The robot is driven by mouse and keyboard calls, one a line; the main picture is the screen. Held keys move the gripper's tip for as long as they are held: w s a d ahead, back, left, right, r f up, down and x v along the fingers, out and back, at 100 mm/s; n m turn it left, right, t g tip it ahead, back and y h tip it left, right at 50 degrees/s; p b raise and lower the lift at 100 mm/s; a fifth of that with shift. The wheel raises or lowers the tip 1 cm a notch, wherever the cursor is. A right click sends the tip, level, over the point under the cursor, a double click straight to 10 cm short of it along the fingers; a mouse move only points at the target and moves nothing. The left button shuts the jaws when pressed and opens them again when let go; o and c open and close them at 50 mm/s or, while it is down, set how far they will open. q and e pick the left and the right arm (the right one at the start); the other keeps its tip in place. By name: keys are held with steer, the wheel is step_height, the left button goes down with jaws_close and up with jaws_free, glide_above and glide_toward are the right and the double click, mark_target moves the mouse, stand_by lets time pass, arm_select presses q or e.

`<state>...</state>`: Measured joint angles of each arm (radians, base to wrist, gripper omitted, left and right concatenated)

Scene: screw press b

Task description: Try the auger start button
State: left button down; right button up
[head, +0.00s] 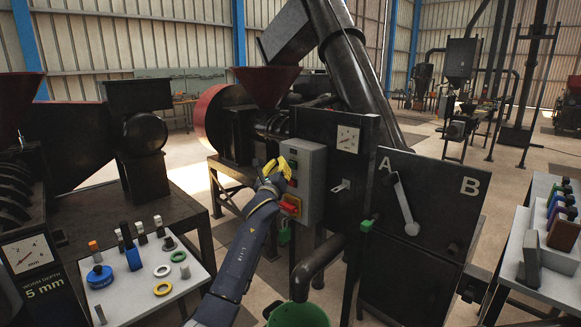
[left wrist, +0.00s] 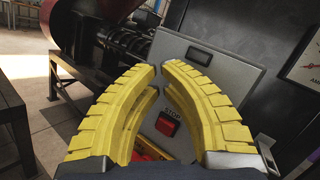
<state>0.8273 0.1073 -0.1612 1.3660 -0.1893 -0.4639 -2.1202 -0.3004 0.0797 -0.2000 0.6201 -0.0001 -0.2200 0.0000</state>
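The grey control box (head: 312,190) is on the black machine in the middle of the head view. In the left wrist view its face (left wrist: 225,72) carries a dark rectangular part (left wrist: 199,56) near the top and a red button (left wrist: 168,123) labelled STOP. No start label is readable; the fingers hide part of the face. My left gripper (head: 284,166), with yellow fingers, is in front of the box's left side. In the wrist view its fingers (left wrist: 159,72) curve towards each other with a narrow gap at the tips and nothing held. Contact with the box cannot be told. My right gripper is out of view.
A red switch on a yellow plate (head: 290,205) is low on the box. A lever (head: 404,203) is on the panel marked A and B. A green bucket (head: 298,315) stands below. A white tray (head: 135,285) with small parts is at left, another tray (head: 520,255) at right.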

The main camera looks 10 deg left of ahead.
arm_select(q)
steer(key=shift+w+d, duration=0.5)
steer(key=shift+w, duration=0.3)
stand_by(2.4)
steer(key=shift+s+a, duration=0.1)
steer(key=shift+s, duration=0.1)
steer(key=shift+s+a, duration=0.35)
steer(key=shift+s, duration=0.25)
stand_by(0.3)
steer(key=shift+s+a, duration=0.45)
steer(key=shift+s, duration=0.25)
steer(key=shift+s+a, duration=0.45)
steer(key=shift+s, duration=0.25)
steer(key=shift+s+a, duration=0.45)
steer(key=shift+s, duration=0.25)
stand_by(0.9)
